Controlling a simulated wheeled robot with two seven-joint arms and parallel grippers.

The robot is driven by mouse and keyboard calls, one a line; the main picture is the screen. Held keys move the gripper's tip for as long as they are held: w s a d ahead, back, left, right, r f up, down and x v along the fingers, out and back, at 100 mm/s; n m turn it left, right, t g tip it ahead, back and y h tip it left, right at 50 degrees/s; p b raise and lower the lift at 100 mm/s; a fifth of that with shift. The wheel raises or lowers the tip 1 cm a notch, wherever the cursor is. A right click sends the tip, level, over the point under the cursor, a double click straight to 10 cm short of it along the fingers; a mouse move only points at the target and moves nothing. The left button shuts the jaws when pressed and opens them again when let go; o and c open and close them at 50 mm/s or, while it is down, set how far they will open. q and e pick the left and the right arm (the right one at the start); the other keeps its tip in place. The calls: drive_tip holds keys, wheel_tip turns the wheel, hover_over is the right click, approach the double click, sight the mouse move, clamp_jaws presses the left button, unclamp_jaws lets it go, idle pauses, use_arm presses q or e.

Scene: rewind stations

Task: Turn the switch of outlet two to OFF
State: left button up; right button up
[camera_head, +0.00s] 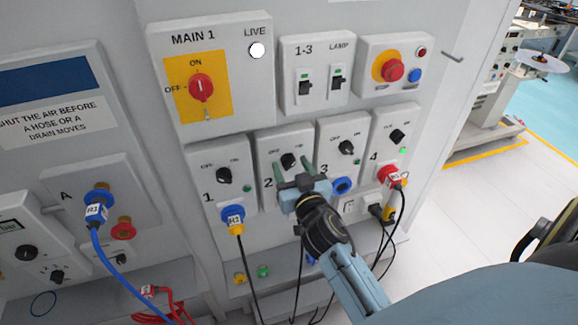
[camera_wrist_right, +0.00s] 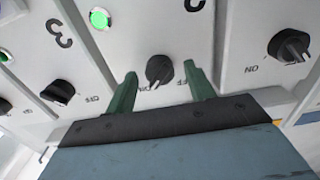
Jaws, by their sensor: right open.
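Outlet two's switch is a black rotary knob (camera_head: 288,160) on the white panel (camera_head: 264,145) marked 2. It also shows in the right wrist view (camera_wrist_right: 160,70), where the scene is upside down. Its pale mark appears to point away from the partly hidden OFF lettering (camera_wrist_right: 183,82). Outlet two's lamp (camera_wrist_right: 99,18) glows green. My right gripper (camera_head: 293,168) is open in front of panel 2. In the right wrist view its two green fingers (camera_wrist_right: 161,84) stand on either side of the knob, with gaps. The gripper hides panel 2's lower part. My left gripper is not in view.
Neighbouring knobs are close: outlet one (camera_head: 223,175), outlet three (camera_head: 346,147) and outlet four (camera_head: 397,136). The MAIN 1 red switch (camera_head: 200,87) and lamp switches (camera_head: 305,85) sit above. Plugs and cables, such as the blue plug (camera_head: 232,217), hang below.

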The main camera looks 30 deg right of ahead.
drive_tip(key=shift+c, duration=0.9)
drive_tip(key=c, duration=0.8)
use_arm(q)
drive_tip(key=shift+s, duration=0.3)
use_arm(e)
drive_tip(key=shift+n, duration=0.3)
drive_tip(key=n, duration=0.8)
drive_tip(key=shift+n+p, duration=0.3)
drive_tip(key=shift+n, duration=0.1)
drive_tip(key=n, duration=0.4)
drive_tip(key=shift+n, duration=0.3)
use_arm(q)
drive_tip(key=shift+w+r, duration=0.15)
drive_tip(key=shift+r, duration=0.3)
use_arm(e)
drive_tip(key=shift+n, duration=2.2)
